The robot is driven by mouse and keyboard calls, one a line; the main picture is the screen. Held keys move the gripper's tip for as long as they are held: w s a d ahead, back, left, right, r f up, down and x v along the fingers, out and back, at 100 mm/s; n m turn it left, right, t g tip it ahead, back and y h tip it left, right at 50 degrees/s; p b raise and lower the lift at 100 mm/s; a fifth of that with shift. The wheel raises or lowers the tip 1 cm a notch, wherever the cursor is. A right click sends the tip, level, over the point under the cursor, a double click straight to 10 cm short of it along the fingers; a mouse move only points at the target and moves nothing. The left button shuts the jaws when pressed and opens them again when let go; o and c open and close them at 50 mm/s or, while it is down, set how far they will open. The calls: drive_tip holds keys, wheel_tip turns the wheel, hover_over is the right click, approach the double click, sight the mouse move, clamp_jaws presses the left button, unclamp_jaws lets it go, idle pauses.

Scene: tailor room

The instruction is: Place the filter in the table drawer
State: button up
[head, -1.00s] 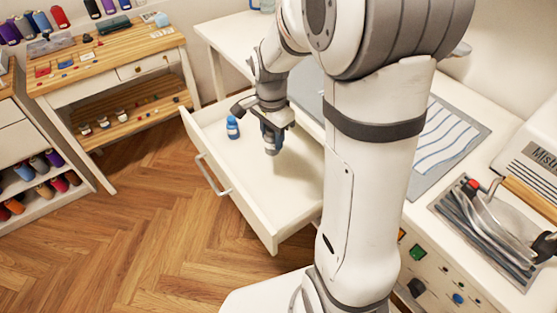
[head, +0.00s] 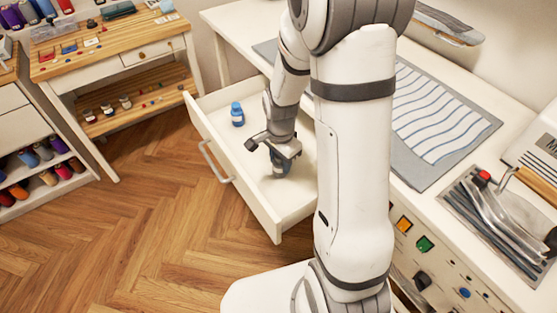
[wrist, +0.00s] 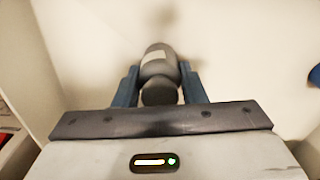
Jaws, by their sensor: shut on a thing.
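The table drawer (head: 233,174) is pulled open below the table top. My gripper (head: 277,158) reaches down inside it, near its right side in the head view. It is shut on a grey bottle-shaped thing, the filter (wrist: 160,66), which has a pale label and sits between the two fingers in the wrist view. The filter also shows under the jaws in the head view (head: 280,170). It is low over the drawer floor; I cannot tell if it touches.
A small blue bottle (head: 237,115) stands in the drawer's back left part. The rest of the visible drawer floor is clear. The table top (head: 235,27) is above, with a striped cloth (head: 435,115). A wooden side table (head: 110,50) stands at the left.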

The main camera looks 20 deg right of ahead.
drive_tip(key=shift+f, duration=0.15)
drive_tip(key=o, duration=1)
wheel_tip(320, 180, up, 12)
drive_tip(key=shift+r+p, duration=0.25)
drive_tip(key=shift+p, duration=0.4)
drive_tip(key=s+r+n, duration=0.2)
drive_tip(key=s+n, duration=0.2)
drive_tip(key=s+r+n+t, duration=0.1)
drive_tip(key=s+r+n, duration=0.2)
drive_tip(key=s+n, duration=0.1)
drive_tip(key=s+r+n+t, duration=0.1)
drive_tip(key=s+r+n, duration=0.1)
drive_tip(key=s+n, duration=0.2)
drive_tip(key=shift+s+a+r+n, duration=0.1)
drive_tip(key=shift+s+r+n, duration=0.1)
drive_tip(key=shift+s, duration=0.25)
drive_tip(key=shift+s+a+r+n, duration=0.1)
drive_tip(key=shift+s+r, duration=0.1)
drive_tip(key=shift+s, duration=0.25)
